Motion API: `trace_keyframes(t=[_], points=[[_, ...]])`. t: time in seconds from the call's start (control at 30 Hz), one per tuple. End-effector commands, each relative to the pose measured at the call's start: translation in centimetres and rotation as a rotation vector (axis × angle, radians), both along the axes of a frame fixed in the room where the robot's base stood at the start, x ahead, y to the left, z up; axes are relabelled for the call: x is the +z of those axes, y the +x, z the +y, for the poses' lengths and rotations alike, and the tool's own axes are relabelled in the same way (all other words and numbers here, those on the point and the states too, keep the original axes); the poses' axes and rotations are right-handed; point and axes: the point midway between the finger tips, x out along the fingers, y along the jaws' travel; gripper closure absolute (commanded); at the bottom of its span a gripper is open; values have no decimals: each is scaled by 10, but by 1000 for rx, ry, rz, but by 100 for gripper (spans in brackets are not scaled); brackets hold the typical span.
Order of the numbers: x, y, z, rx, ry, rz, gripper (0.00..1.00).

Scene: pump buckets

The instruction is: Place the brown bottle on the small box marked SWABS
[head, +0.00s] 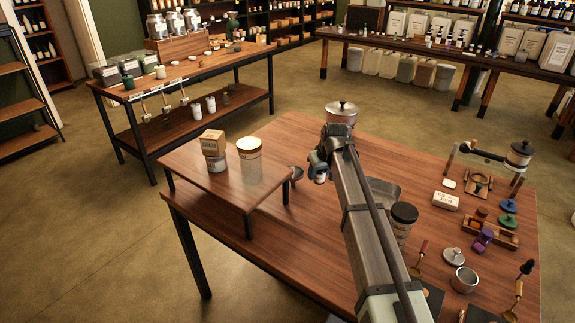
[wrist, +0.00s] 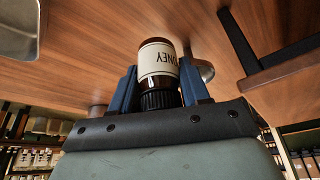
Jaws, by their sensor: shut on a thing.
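My gripper (wrist: 160,90) is shut on the brown bottle (wrist: 157,46), with a blue finger on each side of it near its black ribbed cap (wrist: 161,100). The bottle has a cream label whose lettering appears upside down in the wrist view. In the head view my gripper (head: 319,168) is right of the raised wooden stand, and my arm hides most of the bottle. The small brown box marked SWABS (head: 213,141) sits on top of a white tin (head: 217,164) on that stand. The top of the box looks bare.
The stand (head: 205,185) rises above the wooden table (head: 225,240). A lidded metal canister (head: 341,112) is behind my gripper. Jars and small tools crowd the table's right side.

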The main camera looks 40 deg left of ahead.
Motion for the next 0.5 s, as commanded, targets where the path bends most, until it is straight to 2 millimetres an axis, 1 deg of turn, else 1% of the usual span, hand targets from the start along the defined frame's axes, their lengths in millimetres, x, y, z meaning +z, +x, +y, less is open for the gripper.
trace_keyframes(t=[0.17,0.27,0.37,0.5], points=[[12,0,0,0,0,0,87],[28,1,1,0,2,-2,87],[55,1,1,0,3,-3,87],[101,2,1,0,3,-3,87]])
